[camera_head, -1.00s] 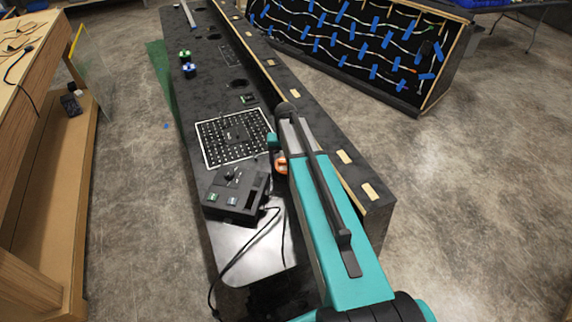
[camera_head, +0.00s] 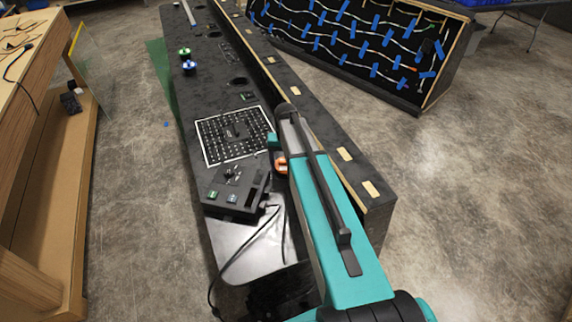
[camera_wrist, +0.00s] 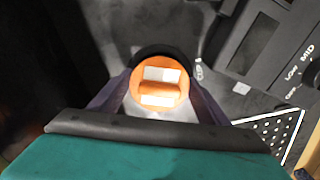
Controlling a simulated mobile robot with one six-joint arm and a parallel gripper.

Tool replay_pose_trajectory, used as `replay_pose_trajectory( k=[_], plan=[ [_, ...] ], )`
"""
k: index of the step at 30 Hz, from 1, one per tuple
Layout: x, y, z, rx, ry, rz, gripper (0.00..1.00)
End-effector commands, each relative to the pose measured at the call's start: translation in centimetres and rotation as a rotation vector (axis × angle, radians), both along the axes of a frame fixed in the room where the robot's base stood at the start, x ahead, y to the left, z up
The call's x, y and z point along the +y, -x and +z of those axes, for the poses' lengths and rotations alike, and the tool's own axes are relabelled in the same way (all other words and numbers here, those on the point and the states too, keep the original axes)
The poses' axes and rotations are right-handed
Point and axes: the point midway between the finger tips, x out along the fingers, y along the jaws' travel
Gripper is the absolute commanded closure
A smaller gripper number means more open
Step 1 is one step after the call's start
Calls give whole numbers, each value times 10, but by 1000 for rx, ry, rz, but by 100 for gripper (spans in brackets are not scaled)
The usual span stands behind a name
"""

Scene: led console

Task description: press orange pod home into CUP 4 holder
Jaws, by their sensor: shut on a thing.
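The orange pod (camera_wrist: 161,86) is at the middle of the wrist view, its round orange top crossed by pale blocks. My gripper (camera_wrist: 160,96) is shut on it, with a dark finger on either side. A black curved rim (camera_wrist: 163,52) shows around the pod's far side. I cannot tell whether the pod sits in that rim or above it. In the head view the orange pod (camera_head: 281,164) is a small patch beside my teal arm, near the console's right side. My arm hides most of the gripper there. I cannot read a CUP 4 label.
A control box (camera_head: 236,190) with switches and a cable stands left of the pod. A white-framed dotted panel (camera_head: 205,147) lies beyond it. Green (camera_head: 184,52) and blue (camera_head: 189,67) pods stand farther up the console. A raised dark ledge (camera_head: 318,118) runs along the right.

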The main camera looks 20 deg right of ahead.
Motion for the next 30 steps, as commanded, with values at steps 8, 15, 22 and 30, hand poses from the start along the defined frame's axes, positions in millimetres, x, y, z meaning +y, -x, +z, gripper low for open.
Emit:
replay_pose_trajectory(
  k=[8,15,22,30],
  plan=[
    [0,0,-4,0,0,0,53],
    [0,0,-7,0,0,0,53],
    [0,0,-10,0,0,0,53],
    [0,0,-11,1,0,0,53]
  ],
)
